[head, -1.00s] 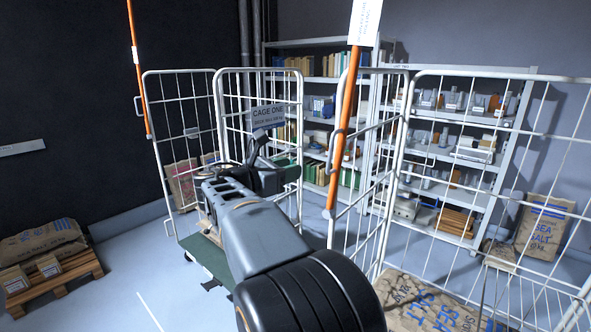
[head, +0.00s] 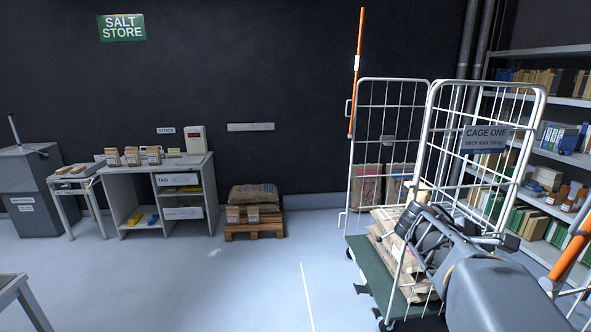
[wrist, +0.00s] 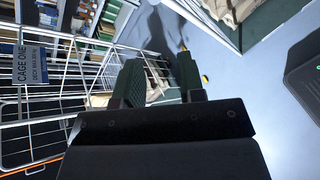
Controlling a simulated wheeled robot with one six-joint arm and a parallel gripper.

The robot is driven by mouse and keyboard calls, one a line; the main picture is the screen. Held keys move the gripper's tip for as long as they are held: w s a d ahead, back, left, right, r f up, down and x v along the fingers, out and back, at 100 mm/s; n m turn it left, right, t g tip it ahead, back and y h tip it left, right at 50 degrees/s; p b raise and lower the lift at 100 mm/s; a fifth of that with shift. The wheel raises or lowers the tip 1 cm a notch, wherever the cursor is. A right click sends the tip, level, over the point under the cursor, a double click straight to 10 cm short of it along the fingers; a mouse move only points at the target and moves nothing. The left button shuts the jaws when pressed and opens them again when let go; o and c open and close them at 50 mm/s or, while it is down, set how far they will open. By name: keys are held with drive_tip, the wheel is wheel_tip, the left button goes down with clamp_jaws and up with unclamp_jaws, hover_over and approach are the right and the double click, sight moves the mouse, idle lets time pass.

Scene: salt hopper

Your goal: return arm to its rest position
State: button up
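My gripper (wrist: 160,82) shows in the wrist view with its two dark fingers apart. Nothing is held between them. In the head view my arm reaches in from the lower right, and its dark wrist end overlaps the white wire cage (head: 435,95) marked CAGE ONE. The fingertips are hard to make out there, and I cannot tell whether the arm touches the cage. In the wrist view the cage's wire side (wrist: 62,95) and its blue sign (wrist: 32,62) are at the left, beyond the gripper.
Sacks lie on the cage's green deck (head: 375,275). An orange pole (head: 580,240) stands close to my arm at the right. Shelving (head: 560,100) is behind. A pallet with sacks (head: 255,233) and a grey desk (head: 160,205) stand along the wall. The floor at centre is clear.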

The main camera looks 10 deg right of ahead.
drive_tip(key=s+a+f+m+t+y, duration=0.2)
drive_tip(key=a+f+m+y, duration=0.1)
drive_tip(key=a, duration=0.6)
drive_tip(key=s+a+f+m+t+y, duration=0.2)
drive_tip(key=a+f+m+y, duration=0.1)
drive_tip(key=a, duration=0.6)
drive_tip(key=s+a+f+m+t+y, duration=0.1)
drive_tip(key=s+a+f+m+y, duration=0.1)
drive_tip(key=a+f+y, duration=0.3)
drive_tip(key=a+y, duration=0.1)
drive_tip(key=a, duration=0.2)
drive_tip(key=shift+a+f+m+t, duration=0.35)
drive_tip(key=shift+a+m+t, duration=0.05)
drive_tip(key=shift+d, duration=0.15)
